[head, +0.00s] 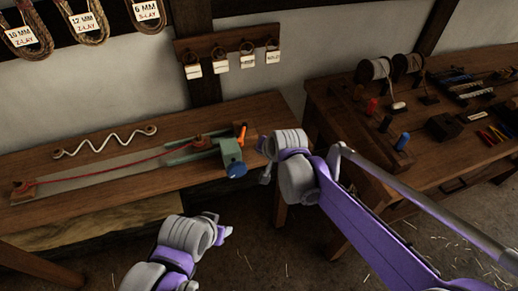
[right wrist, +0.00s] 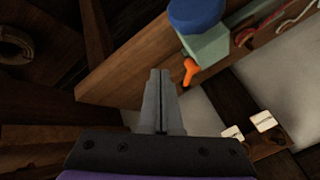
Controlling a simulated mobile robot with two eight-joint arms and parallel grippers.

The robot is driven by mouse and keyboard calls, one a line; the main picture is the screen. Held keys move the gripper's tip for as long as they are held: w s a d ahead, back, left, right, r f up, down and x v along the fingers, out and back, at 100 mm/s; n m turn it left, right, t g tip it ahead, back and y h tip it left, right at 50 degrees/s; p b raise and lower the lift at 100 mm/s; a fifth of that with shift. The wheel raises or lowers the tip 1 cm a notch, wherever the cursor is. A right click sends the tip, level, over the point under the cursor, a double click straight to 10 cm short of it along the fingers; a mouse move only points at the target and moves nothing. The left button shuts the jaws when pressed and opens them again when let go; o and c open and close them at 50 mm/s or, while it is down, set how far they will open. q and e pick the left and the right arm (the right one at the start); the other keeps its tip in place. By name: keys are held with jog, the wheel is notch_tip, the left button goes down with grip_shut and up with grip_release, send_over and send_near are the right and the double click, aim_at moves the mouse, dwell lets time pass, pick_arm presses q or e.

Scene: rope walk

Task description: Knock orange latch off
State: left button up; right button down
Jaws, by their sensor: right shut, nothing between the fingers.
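The orange latch (head: 241,134) stands tilted at the right end of a green metal device (head: 229,152) on the wooden bench. It also shows in the right wrist view (right wrist: 189,72), beside the green block and below the blue knob (right wrist: 197,14). My right gripper (head: 263,146) is just right of the latch in the head view. In the right wrist view its fingertips (right wrist: 160,73) are together and empty, a little left of the latch, with a gap between. My left gripper (head: 226,232) is low in front of the bench; its fingers are not clear.
A red cord (head: 110,166) runs along a grey plate to the device. A white wavy rope (head: 104,140) lies behind it. Tagged rings hang from a rack (head: 228,55) on the wall. A second bench (head: 430,130) with spools and tools stands right. Floor shows between the benches.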

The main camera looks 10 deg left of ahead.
pick_arm(q)
jog(key=shift+w+a+r, duration=0.2)
jog(key=shift+w+a, duration=0.05)
jog(key=shift+w, duration=0.15)
pick_arm(e)
jog(key=s+r, duration=0.3)
jog(key=r, duration=0.2)
jog(key=shift+s+r, duration=0.25)
jog(key=shift+d, duration=0.1)
jog(key=s+d+h+p, duration=0.1)
jog(key=s+d, duration=0.3)
jog(key=d, duration=0.5)
jog(key=s+d+h+p, duration=0.1)
jog(key=s+d, duration=0.2)
jog(key=d, duration=0.5)
pick_arm(q)
jog(key=r+p, duration=0.1)
jog(key=r, duration=0.1)
jog(key=w+r+p, duration=0.1)
jog(key=r, duration=0.1)
jog(key=shift+r, duration=0.25)
pick_arm(e)
jog(key=s+d+f+n+h, duration=0.1)
jog(key=s+d+f, duration=0.3)
jog(key=s+d, duration=0.8)
jog(key=shift+s+h, duration=0.2)
jog(key=shift+h, duration=0.6)
